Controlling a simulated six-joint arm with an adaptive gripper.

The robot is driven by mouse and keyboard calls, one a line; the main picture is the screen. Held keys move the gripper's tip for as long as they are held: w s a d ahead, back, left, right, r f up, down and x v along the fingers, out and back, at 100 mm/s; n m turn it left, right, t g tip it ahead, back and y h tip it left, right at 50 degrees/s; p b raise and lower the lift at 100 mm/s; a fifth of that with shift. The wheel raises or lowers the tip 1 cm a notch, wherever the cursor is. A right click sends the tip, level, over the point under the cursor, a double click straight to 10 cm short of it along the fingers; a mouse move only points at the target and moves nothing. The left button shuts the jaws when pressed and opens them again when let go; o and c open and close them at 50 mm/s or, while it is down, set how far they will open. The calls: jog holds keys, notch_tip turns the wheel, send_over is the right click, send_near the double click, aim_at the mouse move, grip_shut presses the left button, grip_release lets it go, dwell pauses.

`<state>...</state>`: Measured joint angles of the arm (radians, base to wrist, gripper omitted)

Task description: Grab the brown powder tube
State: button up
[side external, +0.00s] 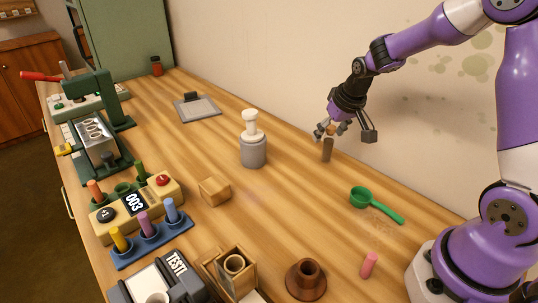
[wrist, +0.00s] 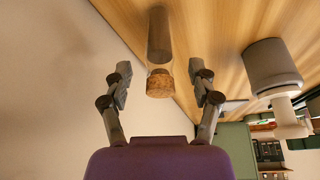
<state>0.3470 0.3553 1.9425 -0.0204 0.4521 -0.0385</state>
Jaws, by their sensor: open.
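The brown powder tube (side external: 327,150) stands upright on the wooden table near the wall in the side view. It has a cork stopper, which shows in the wrist view (wrist: 159,84) together with the greyish-brown tube body (wrist: 159,38). My gripper (side external: 337,128) is just above and around the top of the tube in the side view. In the wrist view my gripper (wrist: 164,84) has its two fingers apart, one on each side of the cork, with a visible gap on both sides. The gripper is open and holds nothing.
A grey and white mortar with pestle (side external: 253,150) stands left of the tube. A green scoop (side external: 375,203) and a pink tube (side external: 369,264) lie nearer the front. A blue rack (side external: 150,245) holds coloured tubes. The wall (side external: 290,60) rises close behind the tube.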

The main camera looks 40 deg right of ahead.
grip_shut()
jog(key=shift+r, duration=0.15)
